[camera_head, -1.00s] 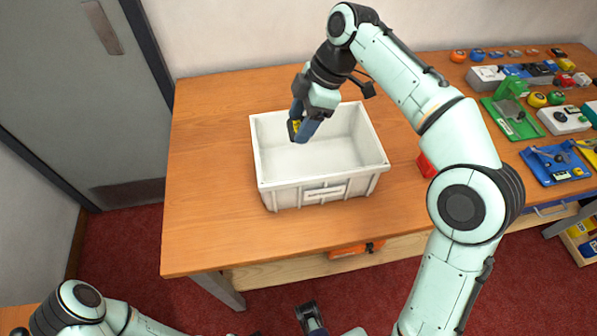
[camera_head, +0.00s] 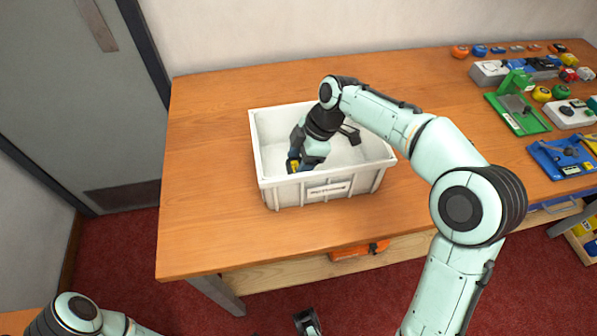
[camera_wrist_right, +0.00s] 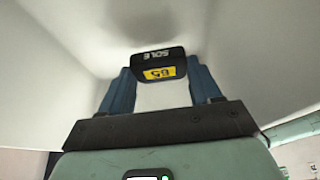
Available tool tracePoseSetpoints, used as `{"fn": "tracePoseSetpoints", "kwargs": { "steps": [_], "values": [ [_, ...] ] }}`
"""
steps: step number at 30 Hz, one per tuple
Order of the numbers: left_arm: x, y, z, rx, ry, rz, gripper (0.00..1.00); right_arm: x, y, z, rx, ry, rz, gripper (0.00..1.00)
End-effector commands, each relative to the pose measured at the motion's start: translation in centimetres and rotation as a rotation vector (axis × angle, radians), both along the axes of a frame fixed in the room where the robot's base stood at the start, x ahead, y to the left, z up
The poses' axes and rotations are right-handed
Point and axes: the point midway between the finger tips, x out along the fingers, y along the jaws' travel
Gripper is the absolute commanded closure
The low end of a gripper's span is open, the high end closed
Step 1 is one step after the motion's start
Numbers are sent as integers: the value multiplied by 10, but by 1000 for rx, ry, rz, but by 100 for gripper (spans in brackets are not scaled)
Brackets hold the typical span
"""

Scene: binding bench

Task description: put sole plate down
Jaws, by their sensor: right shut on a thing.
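The sole plate (camera_wrist_right: 158,65) is a small dark piece with a yellow label and the word SOLE, seen upside down in the right wrist view. My right gripper (camera_wrist_right: 160,88) is shut on it, with a blue finger on each side. In the head view, the right gripper (camera_head: 297,165) is down inside a white crate (camera_head: 322,190), near its front left part. A bit of the plate's yellow (camera_head: 294,166) shows between the fingers. Whether the plate touches the crate floor I cannot tell. My left gripper (camera_head: 307,322) shows only partly at the bottom edge.
The crate stands on a wooden table (camera_head: 205,180) with clear room to its left. At the right are a green device (camera_head: 517,110), a blue device (camera_head: 563,158), and several coloured tape and punch items. An orange item (camera_head: 358,250) is in the shelf below the front edge.

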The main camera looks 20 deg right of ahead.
Motion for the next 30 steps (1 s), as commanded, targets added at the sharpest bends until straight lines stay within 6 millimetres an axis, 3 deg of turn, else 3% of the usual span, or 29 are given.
{"fn": "tracePoseSetpoints", "kwargs": {
  "steps": [10, 21, 22, 24, 30],
  "values": [
    [2, 0, -6, 2, -10, 2, 57, 0, 0, -42, 0, 1, -1, 68],
    [3, 0, -7, 1, -12, 3, 57, 0, 0, -46, 0, -1, 0, 68],
    [3, 0, -8, 2, -13, 3, 57, 0, 0, -47, 0, -1, 0, 34],
    [3, 0, -7, 1, -12, 3, 57, 0, 0, -46, 0, -1, 0, 12],
    [3, 0, -7, 1, -12, 3, 57, 0, 0, -46, 0, -1, 0, 12]
  ]
}}
